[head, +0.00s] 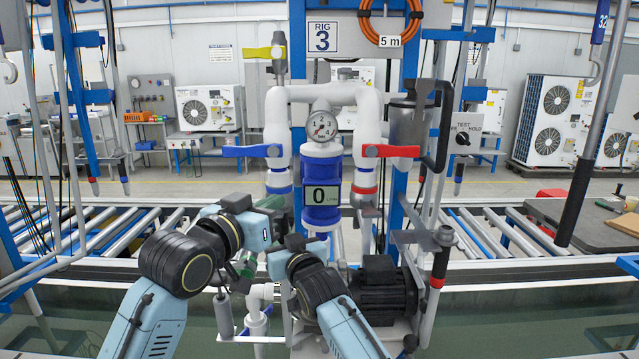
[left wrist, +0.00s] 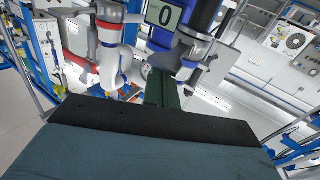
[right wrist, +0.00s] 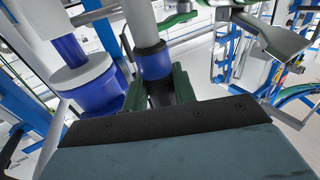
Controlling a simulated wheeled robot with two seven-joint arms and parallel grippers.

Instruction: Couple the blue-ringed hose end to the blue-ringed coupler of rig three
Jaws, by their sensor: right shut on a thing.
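The blue-ringed coupler (head: 279,188) hangs below the white pipe on the left side of rig three. The red-ringed coupler (head: 365,190) is on the right side. My right gripper (head: 246,264) is low at the left front of the rig. In the right wrist view its green fingers (right wrist: 160,92) are shut on a dark part with a blue ring, the blue-ringed hose end (right wrist: 155,66). A grey tube runs up from the ring. In the head view the hose end is largely hidden. My left gripper (left wrist: 162,92) is near the blue-ringed coupler, its fingers together and seemingly empty.
The display column (head: 321,195) reading 0 stands between the couplers, with a gauge (head: 321,126) above. A black motor (head: 383,290) sits at the lower right. Blue (head: 250,151) and red (head: 392,151) valve handles stick out. A roller conveyor (head: 505,232) runs behind.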

